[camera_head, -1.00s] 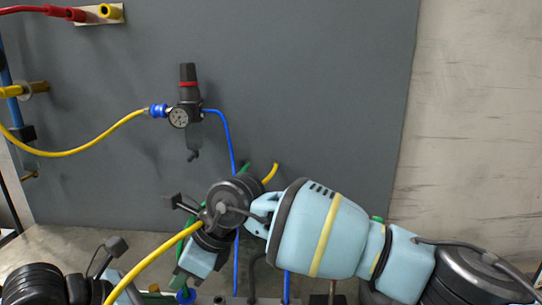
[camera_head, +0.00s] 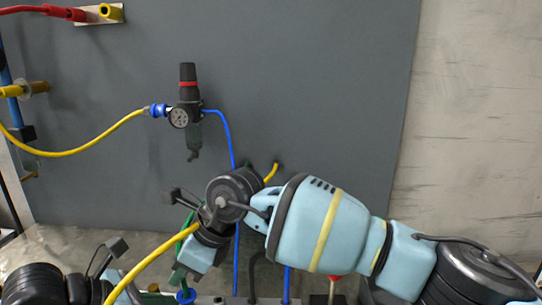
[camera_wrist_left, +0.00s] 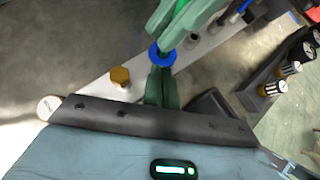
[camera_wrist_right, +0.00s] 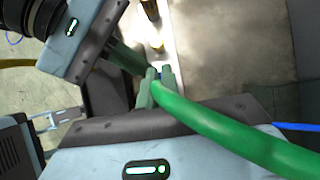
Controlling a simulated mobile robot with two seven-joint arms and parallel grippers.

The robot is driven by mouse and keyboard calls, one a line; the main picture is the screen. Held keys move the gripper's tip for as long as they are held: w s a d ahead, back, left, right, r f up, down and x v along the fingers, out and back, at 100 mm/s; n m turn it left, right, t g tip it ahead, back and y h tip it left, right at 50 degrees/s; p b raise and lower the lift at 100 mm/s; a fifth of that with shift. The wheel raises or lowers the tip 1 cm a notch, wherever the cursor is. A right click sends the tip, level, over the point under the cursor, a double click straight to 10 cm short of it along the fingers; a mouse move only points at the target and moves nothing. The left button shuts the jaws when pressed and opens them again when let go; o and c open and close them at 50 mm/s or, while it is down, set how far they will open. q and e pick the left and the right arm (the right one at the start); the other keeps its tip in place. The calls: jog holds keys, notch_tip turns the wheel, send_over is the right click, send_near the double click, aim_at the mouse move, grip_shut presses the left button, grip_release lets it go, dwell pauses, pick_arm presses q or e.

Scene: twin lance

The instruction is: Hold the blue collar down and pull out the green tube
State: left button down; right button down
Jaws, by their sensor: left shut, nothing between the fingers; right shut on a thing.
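The blue collar (camera_wrist_left: 162,57) shows in the left wrist view as a ring around the port, and low in the head view (camera_head: 186,296). My left gripper (camera_wrist_left: 161,72) is shut with nothing between its fingers; its tips are at the collar's near edge. Whether they press it is unclear. My right gripper (camera_wrist_right: 157,78) is shut on the green tube (camera_wrist_right: 220,132), just above the collar. The tube curves away to the lower right in the right wrist view and shows beside my right wrist in the head view (camera_head: 186,230). The tube's lower end is hidden by fingers.
A brass hex fitting (camera_wrist_left: 120,77) stands on the pale rail beside the collar. Black-and-brass fittings (camera_wrist_left: 287,70) line a block at right. A yellow hose (camera_head: 150,262) passes in front of my right wrist. The regulator (camera_head: 188,112) hangs on the grey panel behind.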

jog(key=shift+r, duration=2.3)
pick_arm(q)
notch_tip(320, 180, up, 5)
jog(key=s+a, duration=0.2)
jog(key=a, duration=0.1)
jog(key=shift+s, duration=0.35)
jog(key=shift+d+r, duration=0.1)
jog(key=shift+r, duration=0.05)
